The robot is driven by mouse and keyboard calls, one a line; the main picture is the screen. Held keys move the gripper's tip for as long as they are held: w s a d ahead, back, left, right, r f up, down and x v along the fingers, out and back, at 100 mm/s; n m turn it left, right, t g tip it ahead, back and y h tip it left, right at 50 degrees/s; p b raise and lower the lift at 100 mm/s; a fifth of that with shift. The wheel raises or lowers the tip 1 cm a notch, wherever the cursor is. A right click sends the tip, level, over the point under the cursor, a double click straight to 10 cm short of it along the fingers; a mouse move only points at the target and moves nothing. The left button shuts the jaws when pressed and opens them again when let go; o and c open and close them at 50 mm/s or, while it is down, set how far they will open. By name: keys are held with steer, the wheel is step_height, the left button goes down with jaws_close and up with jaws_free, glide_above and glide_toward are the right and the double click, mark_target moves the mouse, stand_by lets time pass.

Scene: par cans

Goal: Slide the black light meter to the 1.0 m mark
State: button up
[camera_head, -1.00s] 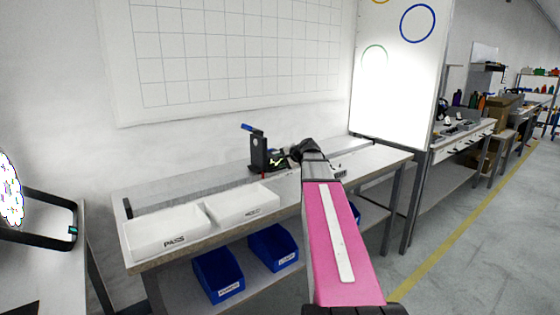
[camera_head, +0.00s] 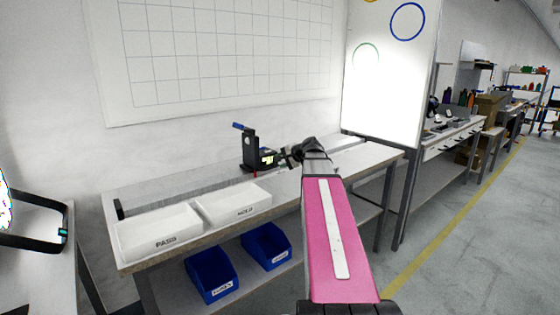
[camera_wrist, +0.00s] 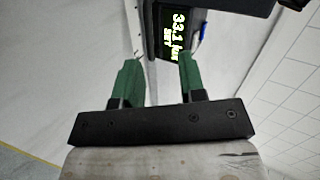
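The black light meter (camera_head: 250,153) stands upright on the rail along the bench, with a blue lever on top and a small lit screen low on its right side. In the wrist view the meter (camera_wrist: 218,8) fills the top, its screen reading about 33.1. My gripper (camera_head: 284,157) is just right of the meter, pointing at its screen side. In the wrist view its two green fingers (camera_wrist: 160,60) are apart, with empty space between them. The right fingertip overlaps the screen's lower edge; whether it touches cannot be told. No scale numbers are readable.
White trays marked PASS (camera_head: 160,236) and another label (camera_head: 233,206) sit at the bench's front left. Blue bins (camera_head: 212,275) are on the lower shelf. A bright white panel (camera_head: 385,95) stands behind the bench's right end. The rail left of the meter looks clear.

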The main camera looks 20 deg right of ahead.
steer(key=shift+s+d+r, duration=0.15)
steer(key=shift+s+d, duration=0.1)
steer(key=shift+s, duration=0.4)
steer(key=shift+s+d+r, duration=0.15)
steer(key=shift+s+d, duration=0.05)
steer(key=shift+s, duration=0.5)
steer(key=shift+s+d+r, duration=0.15)
steer(key=shift+s+d, duration=0.1)
steer(key=shift+s, duration=0.4)
